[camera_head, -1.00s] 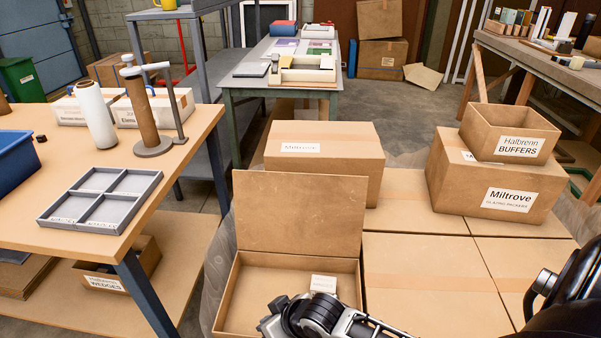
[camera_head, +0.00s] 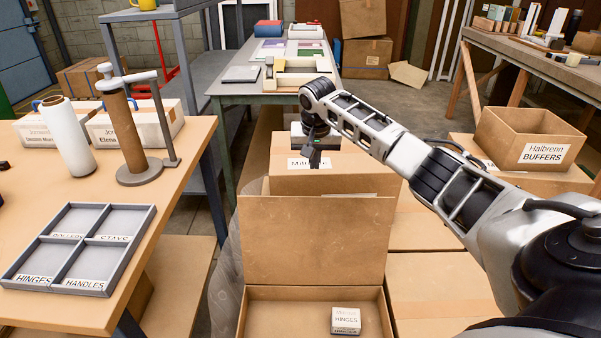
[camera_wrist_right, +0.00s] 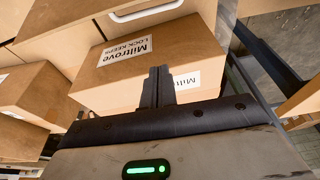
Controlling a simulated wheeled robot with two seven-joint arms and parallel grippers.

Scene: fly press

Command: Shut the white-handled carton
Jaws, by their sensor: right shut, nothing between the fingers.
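An open brown carton (camera_head: 237,318) stands in the lower middle of the head view. Its lid (camera_head: 315,240) stands upright at the back, inner face toward me. A small white-labelled hinges box (camera_head: 345,321) lies inside. In the right wrist view a white handle (camera_wrist_right: 150,12) shows on a cardboard panel at the top edge; it seems to be the lid's outer face, but I cannot be sure. My right gripper (camera_head: 312,157) reaches past the lid, above and behind it. Its fingers (camera_wrist_right: 157,85) are together and empty in the wrist view. My left gripper is not in view.
A closed Miltrove carton (camera_head: 355,165) stands right behind the lid, under my right gripper; it also shows in the wrist view (camera_wrist_right: 130,70). An open Halbrenn buffers box (camera_head: 520,140) is at the right. A workbench (camera_head: 185,185) with a divided tray (camera_head: 80,238) is at the left.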

